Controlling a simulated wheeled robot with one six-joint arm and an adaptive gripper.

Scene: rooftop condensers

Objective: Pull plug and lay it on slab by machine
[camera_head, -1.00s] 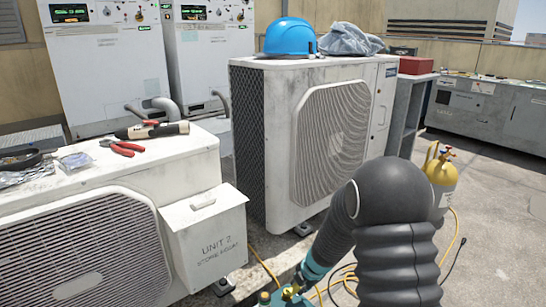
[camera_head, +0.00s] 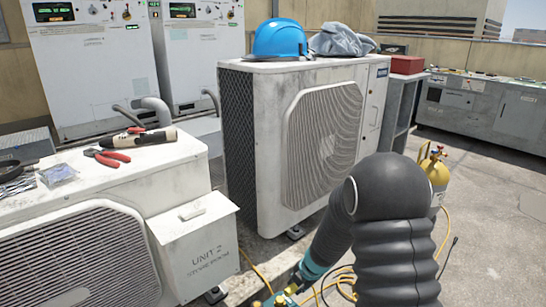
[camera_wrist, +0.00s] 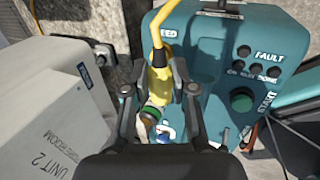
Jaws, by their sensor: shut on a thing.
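The plug (camera_wrist: 157,82) is yellow, with a green ring at its lower end and a yellow cable running up from its top in the wrist view. My gripper (camera_wrist: 160,72) has a finger on each side of the plug's yellow body and is shut on it. The plug is over the teal machine (camera_wrist: 207,50), whose panel carries a FAULT label, small buttons and a large dark green one. Whether the plug's end sits in a socket is not clear. In the head view only the teal machine's top (camera_head: 283,298) shows at the bottom edge, partly behind my arm. The pale concrete slab (camera_head: 262,250) lies beside it.
A white box marked UNIT 2 (camera_head: 200,262) stands close on the left. A large white condenser (camera_head: 262,150) with a blue helmet (camera_head: 280,40) stands behind. A yellow gas cylinder (camera_head: 436,172) and loose hoses are at the right. Open floor (camera_head: 495,215) lies beyond.

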